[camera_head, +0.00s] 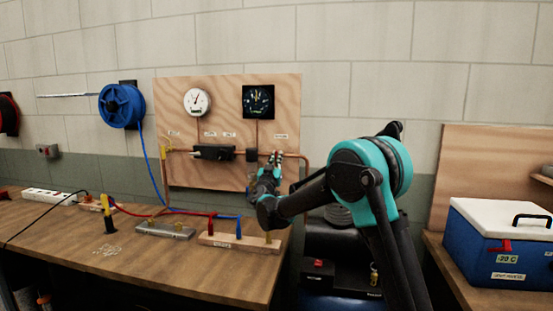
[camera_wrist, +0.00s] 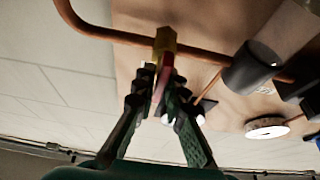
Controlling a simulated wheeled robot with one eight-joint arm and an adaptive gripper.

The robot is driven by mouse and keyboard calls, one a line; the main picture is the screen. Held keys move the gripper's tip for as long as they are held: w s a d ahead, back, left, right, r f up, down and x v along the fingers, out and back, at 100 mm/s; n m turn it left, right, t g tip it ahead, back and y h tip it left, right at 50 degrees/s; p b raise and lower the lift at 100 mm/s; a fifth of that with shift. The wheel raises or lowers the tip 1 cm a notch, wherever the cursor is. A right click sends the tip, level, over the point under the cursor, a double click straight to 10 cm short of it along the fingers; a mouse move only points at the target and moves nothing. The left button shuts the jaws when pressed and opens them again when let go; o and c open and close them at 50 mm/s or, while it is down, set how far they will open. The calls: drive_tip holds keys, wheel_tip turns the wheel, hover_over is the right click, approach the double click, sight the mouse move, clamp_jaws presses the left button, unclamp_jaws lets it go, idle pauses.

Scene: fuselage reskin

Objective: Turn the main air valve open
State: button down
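The main air valve shows in the wrist view as a brass body (camera_wrist: 165,40) on a copper pipe, with a red lever handle (camera_wrist: 160,82) hanging from it between my fingertips. In the head view, my gripper (camera_head: 275,160) is at the right end of the copper pipe on the plywood board and mostly hides the valve. In the wrist view, my gripper (camera_wrist: 160,98) has one finger on each side of the handle, the fingertips close to it. I cannot tell whether both fingers touch it.
The plywood board (camera_head: 225,90) carries a white gauge (camera_head: 196,102), a dark gauge (camera_head: 258,101) and a black unit (camera_head: 213,152). Below is a wooden bench (camera_head: 170,255) with blocks and tools. A blue cooler (camera_head: 495,245) stands at the right.

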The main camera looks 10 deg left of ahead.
drive_tip(key=shift+n, duration=0.4)
drive_tip(key=n+y, duration=0.2)
drive_tip(key=n, duration=0.2)
drive_tip(key=n+g+y, duration=0.1)
drive_tip(key=n+y, duration=0.1)
drive_tip(key=n, duration=0.2)
drive_tip(key=shift+a+y, duration=0.1)
drive_tip(key=shift+y, duration=0.2)
drive_tip(key=shift+a+f+n+g+y, duration=0.1)
drive_tip(key=shift+n+g+y, duration=0.5)
drive_tip(key=shift+n, duration=1.6)
drive_tip(key=shift+a+f+n+g+y, duration=0.1)
drive_tip(key=shift+n+g+y, duration=0.15)
drive_tip(key=shift+n+g, duration=1.35)
drive_tip(key=shift+a+f+n+g+y, duration=0.1)
drive_tip(key=shift+n+y, duration=0.35)
drive_tip(key=shift+n, duration=2.35)
drive_tip(key=shift+d+n, duration=0.1)
drive_tip(key=shift+n, duration=0.2)
drive_tip(key=c, duration=1.6)
unclamp_jaws()
drive_tip(key=shift+c, duration=0.2)
drive_tip(key=shift+s, duration=0.15)
drive_tip(key=v, duration=1.1)
drive_tip(key=shift+s, duration=0.4)
